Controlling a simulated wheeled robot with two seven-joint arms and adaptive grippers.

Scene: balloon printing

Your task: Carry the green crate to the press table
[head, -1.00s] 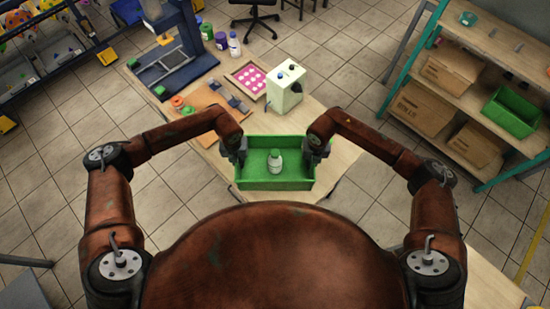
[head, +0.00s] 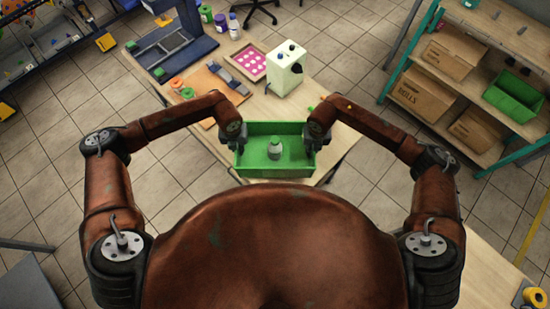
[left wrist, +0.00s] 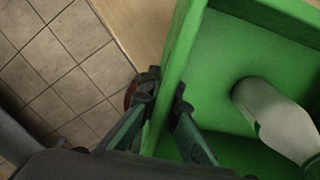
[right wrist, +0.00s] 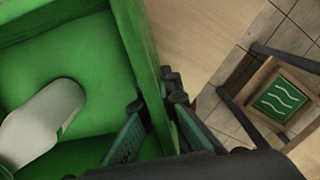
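The green crate (head: 256,166) is held level between my two grippers in the head view, over the near end of the wooden table (head: 330,110). My left gripper (left wrist: 165,95) is shut on the crate's left wall, one finger on each side. My right gripper (right wrist: 158,98) is shut on the right wall in the same way. Whether the crate's underside touches the table is hidden.
On the table are a white machine (head: 285,70), a pink-dotted tray (head: 247,62), a wooden board (head: 215,90) and a dark blue press frame (head: 170,45). A shelf with cardboard boxes (head: 455,57) and another green crate (head: 514,96) stands right. Tiled floor lies left.

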